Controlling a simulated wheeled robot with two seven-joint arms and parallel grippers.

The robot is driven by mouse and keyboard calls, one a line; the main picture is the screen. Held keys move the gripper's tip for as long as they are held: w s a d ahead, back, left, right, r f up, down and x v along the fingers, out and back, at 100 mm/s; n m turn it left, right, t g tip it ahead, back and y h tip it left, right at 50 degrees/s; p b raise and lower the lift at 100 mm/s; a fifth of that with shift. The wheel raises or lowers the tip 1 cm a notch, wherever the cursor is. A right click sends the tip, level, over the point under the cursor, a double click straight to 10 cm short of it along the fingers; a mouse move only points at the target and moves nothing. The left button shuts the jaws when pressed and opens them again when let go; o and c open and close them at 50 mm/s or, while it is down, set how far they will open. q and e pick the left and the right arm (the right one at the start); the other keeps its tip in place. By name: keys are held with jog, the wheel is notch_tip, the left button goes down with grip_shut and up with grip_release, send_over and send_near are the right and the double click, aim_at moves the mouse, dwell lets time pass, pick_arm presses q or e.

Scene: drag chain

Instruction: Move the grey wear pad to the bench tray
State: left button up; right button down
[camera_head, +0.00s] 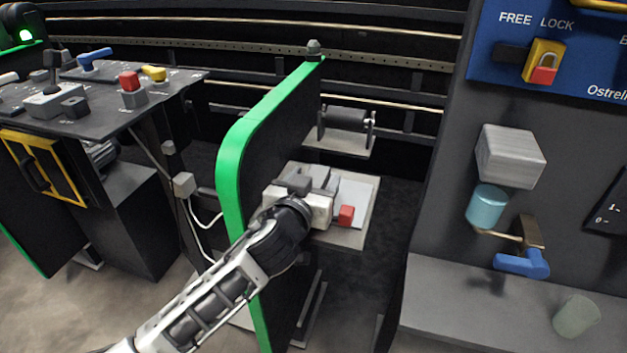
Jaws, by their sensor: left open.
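My left gripper (312,183) reaches past the green-edged panel, over a small pale platform (364,200). It is open, with its grey fingers above the platform. Grey blocky shapes show around the fingers; I cannot tell whether one is the grey wear pad, as the gripper hides much of that spot. A small red block (346,214) is at the gripper's right side, over the platform's front part. I cannot tell for sure which surface is the bench tray. My right gripper is out of view.
The upright green-edged panel (232,170) stands close to my left arm. Behind the platform is a dark roller (346,119) on a bracket. At right, a grey ledge (450,300) holds a translucent cup (576,316). A control desk (105,100) is at left.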

pick_arm(q)
jog(key=c, duration=1.2)
jog(key=shift+o, duration=0.2)
jog(key=shift+f+p+v, duration=0.2)
jog(key=shift+p+v, duration=0.3)
jog(key=shift+v, duration=0.85)
jog(key=shift+f+p+v, duration=0.25)
jog(key=shift+p+v, duration=0.1)
jog(key=shift+v, duration=1.1)
jog(key=shift+f+p+v, duration=0.2)
jog(key=shift+p+v, duration=0.1)
jog(key=shift+v, duration=2.4)
jog(key=shift+s+f, duration=0.2)
jog(key=shift+s, duration=0.05)
jog(key=shift+f+v, duration=0.2)
jog(key=shift+v, duration=1.05)
jog(key=shift+f+v, duration=0.2)
jog(key=shift+v, duration=1)
jog(key=shift+a, duration=0.1)
